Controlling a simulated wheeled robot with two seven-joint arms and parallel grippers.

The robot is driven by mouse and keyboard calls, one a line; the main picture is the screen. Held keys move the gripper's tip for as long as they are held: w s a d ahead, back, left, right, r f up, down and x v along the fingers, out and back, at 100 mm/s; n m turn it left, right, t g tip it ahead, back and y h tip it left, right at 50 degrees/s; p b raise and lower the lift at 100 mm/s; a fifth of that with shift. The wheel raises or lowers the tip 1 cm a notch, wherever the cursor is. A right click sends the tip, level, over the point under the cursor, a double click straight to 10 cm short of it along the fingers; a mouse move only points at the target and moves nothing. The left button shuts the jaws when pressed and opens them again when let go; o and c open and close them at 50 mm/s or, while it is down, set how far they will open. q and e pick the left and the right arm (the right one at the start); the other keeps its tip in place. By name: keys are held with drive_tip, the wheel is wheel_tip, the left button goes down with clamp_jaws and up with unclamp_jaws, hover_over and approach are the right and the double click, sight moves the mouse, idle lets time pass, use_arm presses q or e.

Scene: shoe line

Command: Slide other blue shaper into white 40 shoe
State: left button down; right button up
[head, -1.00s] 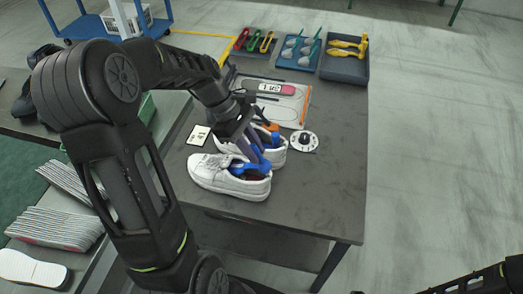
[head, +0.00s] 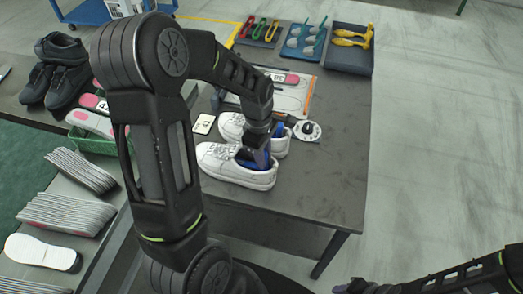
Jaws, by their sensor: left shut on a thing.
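Two white shoes stand side by side on the dark table (head: 330,190), toes to the left. The near white shoe (head: 222,164) has a blue shaper (head: 261,158) at its opening. My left gripper (head: 258,147) comes down from above and is shut on this shaper. The shaper's lower part is hidden inside the shoe. The far white shoe (head: 229,126) is partly covered by my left gripper; another blue piece (head: 279,129) shows at its opening. My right gripper (head: 352,287) is at the bottom edge, away from the shoes; its jaws are unclear. I cannot read the shoe sizes.
A small white card (head: 203,123) and a round black-and-white disc (head: 307,130) lie beside the shoes. Behind are a mat with an insole (head: 292,92) and trays of tools (head: 348,62). The table's right front is clear.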

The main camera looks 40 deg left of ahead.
use_arm(q)
drive_tip(key=shift+f, duration=0.2)
drive_tip(key=c, duration=1.2)
unclamp_jaws()
drive_tip(key=shift+o, duration=0.2)
drive_tip(key=shift+r, duration=0.15)
drive_tip(key=shift+r+p, duration=0.65)
drive_tip(key=shift+r, duration=0.05)
drive_tip(key=shift+d+f, duration=0.1)
drive_tip(key=shift+w+d+f, duration=0.1)
drive_tip(key=shift+f, duration=0.05)
drive_tip(key=shift+w+d+f+b, duration=0.1)
drive_tip(key=shift+d+f+b, duration=0.35)
drive_tip(key=shift+b, duration=0.1)
